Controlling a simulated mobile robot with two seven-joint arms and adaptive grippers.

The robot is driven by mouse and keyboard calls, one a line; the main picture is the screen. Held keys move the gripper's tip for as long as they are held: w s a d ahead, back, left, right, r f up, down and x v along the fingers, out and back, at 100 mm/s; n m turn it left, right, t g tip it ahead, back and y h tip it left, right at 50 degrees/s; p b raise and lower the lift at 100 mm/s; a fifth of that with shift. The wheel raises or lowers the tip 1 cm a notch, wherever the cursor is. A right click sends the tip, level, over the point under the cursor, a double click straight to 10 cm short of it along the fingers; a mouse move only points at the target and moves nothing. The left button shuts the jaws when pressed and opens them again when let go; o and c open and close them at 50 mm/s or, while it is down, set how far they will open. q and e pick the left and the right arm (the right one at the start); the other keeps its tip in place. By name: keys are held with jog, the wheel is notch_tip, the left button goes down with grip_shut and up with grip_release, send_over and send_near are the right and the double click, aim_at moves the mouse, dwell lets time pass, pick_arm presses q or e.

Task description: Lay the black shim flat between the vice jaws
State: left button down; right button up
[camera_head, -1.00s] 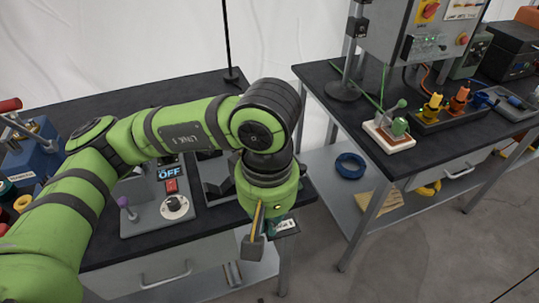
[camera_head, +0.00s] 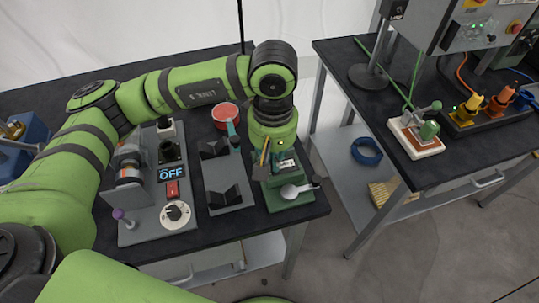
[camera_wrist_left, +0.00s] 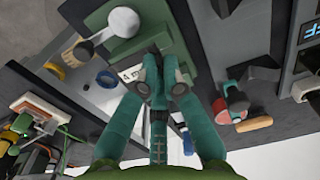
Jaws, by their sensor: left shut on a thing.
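My left gripper (camera_head: 274,164) is shut on the black shim (camera_head: 287,164), a small dark piece with a white label. The label shows beside the fingertips in the left wrist view, where the gripper (camera_wrist_left: 163,80) is seen with teal fingers close together. Most of the shim is hidden by the fingers. The vice also shows in the left wrist view (camera_wrist_left: 170,22). The gap between its jaws is hidden. My right gripper is out of view.
A grey V-block fixture (camera_head: 224,178) stands left of the vice. A grey panel with an OFF display (camera_head: 171,173) is further left. A red round container (camera_head: 226,115) is behind. The bench edge lies close right of the vice; a second bench stands beyond a gap.

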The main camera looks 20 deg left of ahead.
pick_arm(q)
jog(key=w, duration=0.1)
jog(key=w+a+f, duration=0.1)
jog(key=w+f, duration=0.1)
jog(key=shift+w+a+p, duration=0.15)
jog(key=shift+a+p, duration=0.2)
notch_tip(320, 180, down, 4)
jog(key=shift+r+p, duration=0.1)
jog(key=shift+p, duration=0.8)
jog(key=shift+f, duration=0.2)
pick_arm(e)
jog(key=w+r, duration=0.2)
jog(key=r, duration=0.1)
pick_arm(q)
jog(key=shift+f+b, duration=0.2)
jog(key=shift+b, duration=0.15)
jog(key=c, duration=1.7)
grip_release()
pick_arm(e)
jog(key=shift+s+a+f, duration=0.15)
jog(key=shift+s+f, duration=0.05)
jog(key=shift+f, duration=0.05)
pick_arm(q)
jog(key=shift+r, duration=0.1)
